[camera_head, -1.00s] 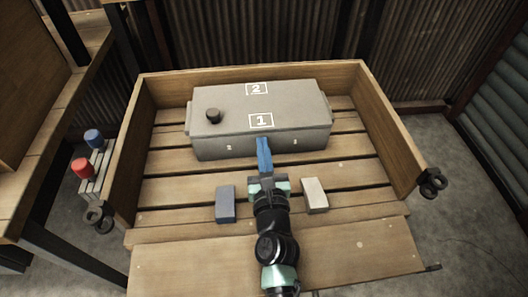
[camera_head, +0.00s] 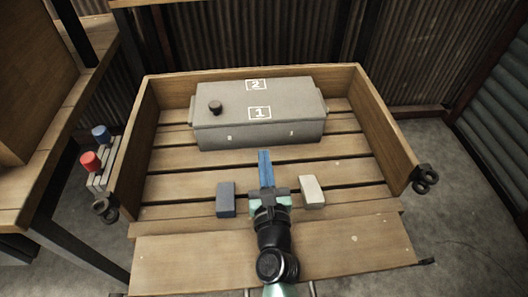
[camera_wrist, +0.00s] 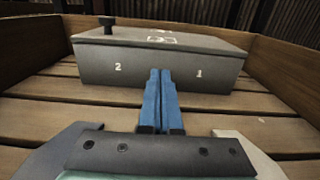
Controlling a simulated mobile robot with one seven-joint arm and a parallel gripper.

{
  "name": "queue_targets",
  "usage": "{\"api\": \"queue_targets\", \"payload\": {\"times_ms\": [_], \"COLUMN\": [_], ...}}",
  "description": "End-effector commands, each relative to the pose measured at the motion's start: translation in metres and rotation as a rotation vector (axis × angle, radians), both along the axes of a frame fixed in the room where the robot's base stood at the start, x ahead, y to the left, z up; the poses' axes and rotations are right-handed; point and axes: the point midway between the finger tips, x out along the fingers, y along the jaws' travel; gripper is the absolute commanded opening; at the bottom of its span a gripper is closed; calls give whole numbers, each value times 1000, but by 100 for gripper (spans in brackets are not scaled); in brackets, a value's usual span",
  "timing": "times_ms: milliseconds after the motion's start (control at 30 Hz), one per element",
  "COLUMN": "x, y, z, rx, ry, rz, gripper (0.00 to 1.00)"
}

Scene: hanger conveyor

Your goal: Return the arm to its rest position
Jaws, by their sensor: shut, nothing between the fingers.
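My gripper (camera_head: 265,154) is over the slatted wooden tray, in front of the grey box, with its blue fingers together and nothing between them. The fingers also show in the wrist view (camera_wrist: 160,72), pointing at the front face of the box. My arm reaches in from the bottom of the head view. The grey box (camera_head: 235,130) has a dark knob (camera_head: 215,107) on its top and panels marked 1 and 2.
A blue-grey block (camera_head: 226,200) lies left of my gripper and a pale block (camera_head: 312,191) lies right of it. Wooden walls (camera_head: 385,135) bound the tray. A red button (camera_head: 90,162) and a blue button (camera_head: 101,133) stand outside on the left.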

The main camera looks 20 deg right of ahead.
Motion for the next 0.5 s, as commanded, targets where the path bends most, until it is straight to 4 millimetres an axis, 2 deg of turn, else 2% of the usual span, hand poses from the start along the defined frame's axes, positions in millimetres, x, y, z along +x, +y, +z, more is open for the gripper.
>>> {"api": "queue_targets", "payload": {"times_ms": [200,333,500], "x": [-40,-57,-70], "y": [12,17,21], "z": [-3,-3,-1], "rx": [2,1,0], "ry": [2,2,0], "rz": [1,2,1], "gripper": [0,0,0]}}
